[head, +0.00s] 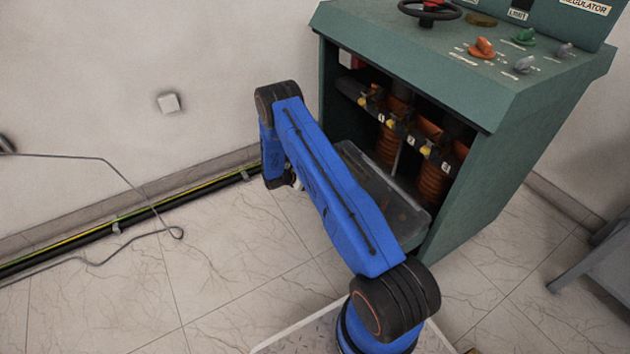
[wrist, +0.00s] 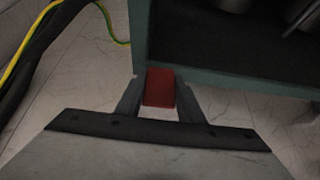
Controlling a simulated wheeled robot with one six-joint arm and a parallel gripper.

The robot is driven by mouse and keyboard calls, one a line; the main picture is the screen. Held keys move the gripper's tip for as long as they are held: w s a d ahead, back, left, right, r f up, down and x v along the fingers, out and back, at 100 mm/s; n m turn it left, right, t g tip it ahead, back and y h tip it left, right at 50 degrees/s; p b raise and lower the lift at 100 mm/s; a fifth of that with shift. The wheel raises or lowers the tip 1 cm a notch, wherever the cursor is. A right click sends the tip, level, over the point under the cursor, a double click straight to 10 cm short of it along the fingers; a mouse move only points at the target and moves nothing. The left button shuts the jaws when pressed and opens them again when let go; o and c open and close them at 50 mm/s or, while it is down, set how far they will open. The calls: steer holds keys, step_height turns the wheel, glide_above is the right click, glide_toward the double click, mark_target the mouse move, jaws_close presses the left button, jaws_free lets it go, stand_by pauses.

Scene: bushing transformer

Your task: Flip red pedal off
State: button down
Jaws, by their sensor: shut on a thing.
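The red pedal (wrist: 160,88) shows in the wrist view as a small red block at the lower corner of the green cabinet (wrist: 142,40). My gripper (wrist: 160,98) has one finger on each side of the pedal and is shut on it. The pedal's lower end sits near the dark edge of my gripper body. In the head view the pedal and my fingertips are hidden behind my blue arm, which reaches down at the cabinet's left side.
The green cabinet (head: 480,190) has an open front with coils (head: 430,180) inside and knobs on top. A clear panel (head: 385,195) leans at its lower front. A black pipe with a yellow-green cable (head: 130,215) runs along the wall. The tiled floor at left is mostly clear.

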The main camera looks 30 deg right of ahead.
steer(key=c, duration=1.2)
jaws_free()
steer(key=shift+a, duration=0.1)
steer(key=v, duration=1.7)
steer(key=shift+a+r, duration=0.15)
